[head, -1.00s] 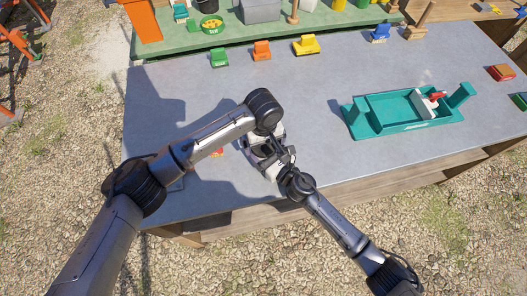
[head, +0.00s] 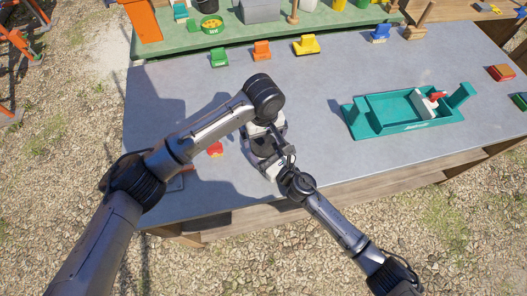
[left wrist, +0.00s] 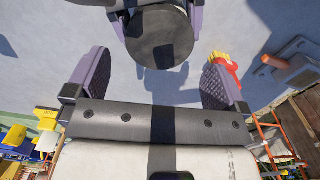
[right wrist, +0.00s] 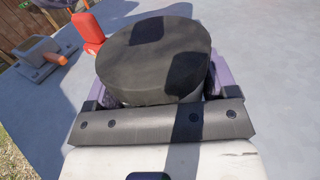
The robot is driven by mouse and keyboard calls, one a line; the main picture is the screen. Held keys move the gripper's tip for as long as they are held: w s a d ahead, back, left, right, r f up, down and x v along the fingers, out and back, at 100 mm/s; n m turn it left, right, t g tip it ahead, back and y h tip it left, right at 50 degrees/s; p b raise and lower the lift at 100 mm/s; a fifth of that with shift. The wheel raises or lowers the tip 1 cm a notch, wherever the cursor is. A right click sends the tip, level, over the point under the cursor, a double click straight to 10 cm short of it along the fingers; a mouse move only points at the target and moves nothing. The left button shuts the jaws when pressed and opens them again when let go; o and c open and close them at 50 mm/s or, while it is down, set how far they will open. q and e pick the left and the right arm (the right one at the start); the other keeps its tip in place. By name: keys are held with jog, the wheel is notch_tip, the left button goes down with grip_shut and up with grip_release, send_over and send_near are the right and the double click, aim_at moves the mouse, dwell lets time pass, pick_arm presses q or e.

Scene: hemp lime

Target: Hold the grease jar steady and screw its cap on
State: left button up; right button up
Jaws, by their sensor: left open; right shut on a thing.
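A dark round cap (right wrist: 155,50) fills the top of the grease jar in the right wrist view, and its dark top (left wrist: 160,38) shows in the left wrist view. The jar's body below it is mostly hidden, so I cannot tell how tightly the cap sits. My right gripper (head: 262,158) is shut around the jar from the near side, one purple finger on each side. My left gripper (left wrist: 155,78) is open and empty, its fingers apart from the cap. In the head view the left gripper (head: 267,124) is just beyond the jar, partly hidden by its wrist.
A small red and yellow object (head: 216,149) lies left of the jar. A grey tool with an orange part (right wrist: 40,60) lies nearby. A teal tray (head: 398,128) stands to the right. Small coloured blocks line the back. The grey tabletop between is clear.

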pick_arm(q)
notch_tip(320, 180, up, 12)
dwell(0.6)
pick_arm(e)
jog(key=o, duration=1.6)
jog(key=shift+o, duration=0.2)
pick_arm(q)
jog(key=shift+r, duration=0.2)
pick_arm(e)
jog(key=v, duration=1.3)
jog(key=shift+s+d, duration=0.25)
jog(key=shift+d, duration=0.05)
